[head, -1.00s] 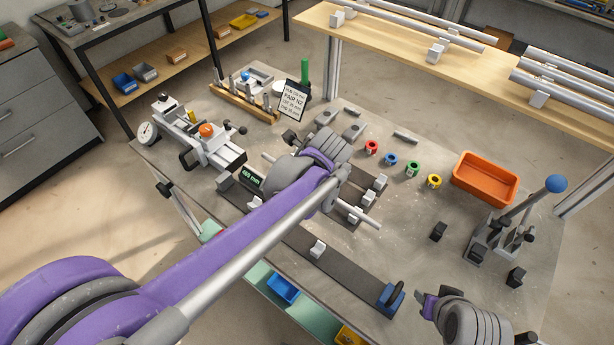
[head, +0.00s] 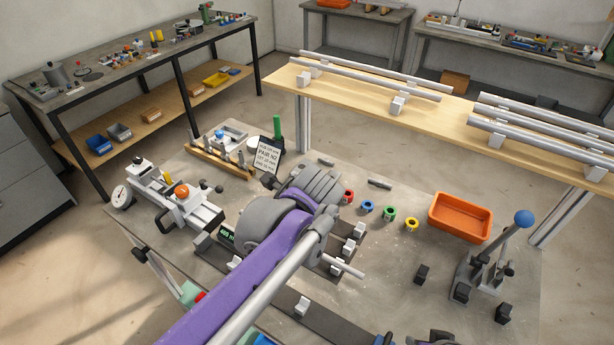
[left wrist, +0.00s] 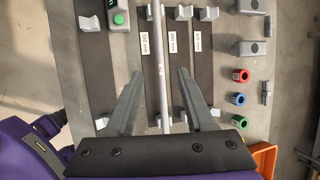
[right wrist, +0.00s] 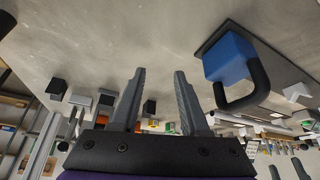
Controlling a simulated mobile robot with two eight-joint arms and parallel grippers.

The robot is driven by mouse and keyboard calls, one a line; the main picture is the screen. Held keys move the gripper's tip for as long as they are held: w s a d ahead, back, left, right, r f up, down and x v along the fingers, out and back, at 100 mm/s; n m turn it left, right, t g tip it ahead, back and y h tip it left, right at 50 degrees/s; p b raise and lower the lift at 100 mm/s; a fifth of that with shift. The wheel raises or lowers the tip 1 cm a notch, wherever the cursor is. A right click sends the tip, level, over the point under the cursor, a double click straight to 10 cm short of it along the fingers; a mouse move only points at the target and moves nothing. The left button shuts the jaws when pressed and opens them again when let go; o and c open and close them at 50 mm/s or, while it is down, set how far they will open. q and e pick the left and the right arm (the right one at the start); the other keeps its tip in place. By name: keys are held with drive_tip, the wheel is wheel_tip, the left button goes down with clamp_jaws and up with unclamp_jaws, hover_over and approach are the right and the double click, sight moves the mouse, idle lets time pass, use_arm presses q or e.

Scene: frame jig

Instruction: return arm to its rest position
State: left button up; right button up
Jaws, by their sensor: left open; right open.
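My left arm crosses the middle of the head view, its wrist (head: 316,186) over the bench; its fingers are hidden there. In the left wrist view my left gripper (left wrist: 158,72) is open, with a finger on each side of a thin grey rod (left wrist: 161,50). The rod lies across white supports on a dark strip; its end shows in the head view (head: 347,268). I cannot tell how high the fingers are above it. My right gripper (right wrist: 160,72) is open and empty in the right wrist view. Only my right wrist's top shows at the head view's bottom edge.
A blue block with a black handle (right wrist: 229,55) is right of my right gripper. On the bench stand an orange tray (head: 459,217), a lever press with a blue knob (head: 524,218), coloured rings (head: 388,213) and a clamp fixture (head: 183,193). A shelf with long rods (head: 380,75) is behind.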

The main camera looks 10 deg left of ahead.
use_arm(q)
drive_tip(key=s+a+f+n+h, duration=0.1)
drive_tip(key=s+f+n, duration=0.2)
drive_tip(key=s+n, duration=0.2)
drive_tip(key=s+a+f+n+h, duration=0.1)
drive_tip(key=s+a+f+n, duration=0.1)
drive_tip(key=s+n, duration=0.4)
drive_tip(key=s+a+f+n+t+h, duration=0.1)
drive_tip(key=s+f+n, duration=0.3)
drive_tip(key=n, duration=0.5)
drive_tip(key=shift+s+a+f+n, duration=0.35)
drive_tip(key=shift+s+a, duration=0.15)
drive_tip(key=shift+s, duration=0.2)
drive_tip(key=shift+s+f+n, duration=0.2)
drive_tip(key=shift+n, duration=0.15)
